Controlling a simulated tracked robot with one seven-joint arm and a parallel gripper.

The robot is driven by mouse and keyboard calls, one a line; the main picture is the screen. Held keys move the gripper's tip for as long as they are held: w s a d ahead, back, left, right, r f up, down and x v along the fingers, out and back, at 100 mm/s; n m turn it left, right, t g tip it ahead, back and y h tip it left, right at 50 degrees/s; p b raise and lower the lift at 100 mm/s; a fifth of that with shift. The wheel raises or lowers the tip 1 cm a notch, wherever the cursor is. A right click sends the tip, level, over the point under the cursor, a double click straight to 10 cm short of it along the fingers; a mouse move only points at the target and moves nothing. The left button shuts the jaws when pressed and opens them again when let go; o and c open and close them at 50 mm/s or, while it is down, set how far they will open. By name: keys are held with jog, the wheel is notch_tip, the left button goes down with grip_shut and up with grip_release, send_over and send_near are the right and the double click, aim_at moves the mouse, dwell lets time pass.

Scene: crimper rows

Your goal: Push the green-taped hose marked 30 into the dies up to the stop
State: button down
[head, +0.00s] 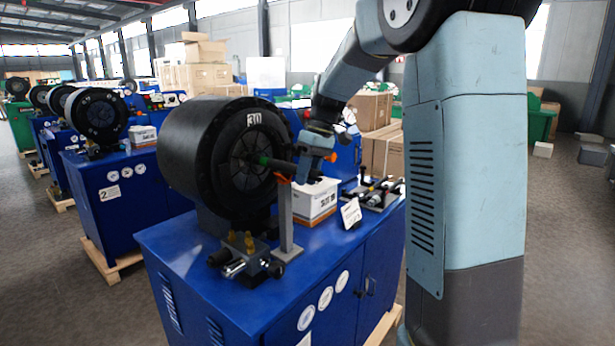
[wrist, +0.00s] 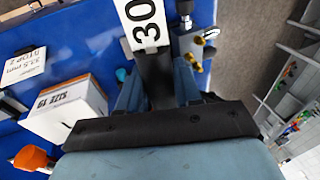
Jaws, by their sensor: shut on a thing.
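The crimper's black drum (head: 205,150) stands on a blue cabinet and bears a white 30 plate (head: 254,119). Its dies (head: 243,165) form a dark round opening in the front face. The dark hose with green tape (head: 264,160) points at this opening, with the tape close to the dies. I cannot tell how deep its end is. My gripper (head: 300,157) is shut on the hose, outside the drum. In the wrist view the fingers (wrist: 157,92) clasp the dark hose (wrist: 154,70), and a white tag marked 30 (wrist: 144,22) shows beyond them. The stop is not visible.
A grey post (head: 286,222) with an orange top stands below the hose. Brass fittings (head: 240,241) are at the cabinet's front. A white box (head: 315,203), a stop card (head: 351,212) and tools (head: 380,190) lie to the right. More crimpers (head: 97,115) stand at left.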

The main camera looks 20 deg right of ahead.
grip_release()
dwell(0.7)
jog(key=shift+r, duration=0.15)
jog(key=v, duration=0.6)
jog(key=shift+d+r, duration=0.15)
jog(key=shift+r, duration=0.2)
dwell(0.7)
dwell(0.5)
jog(key=s+f+m+t+h, duration=0.1)
jog(key=s+f+m+t, duration=0.1)
jog(key=s, duration=1.2)
jog(key=s+f+m+t+h, duration=0.2)
jog(key=s+f+m+t, duration=0.1)
jog(key=s, duration=1.2)
jog(key=shift+d+f+m+t, duration=0.25)
jog(key=shift+m+t, duration=0.45)
jog(key=shift+m, duration=0.3)
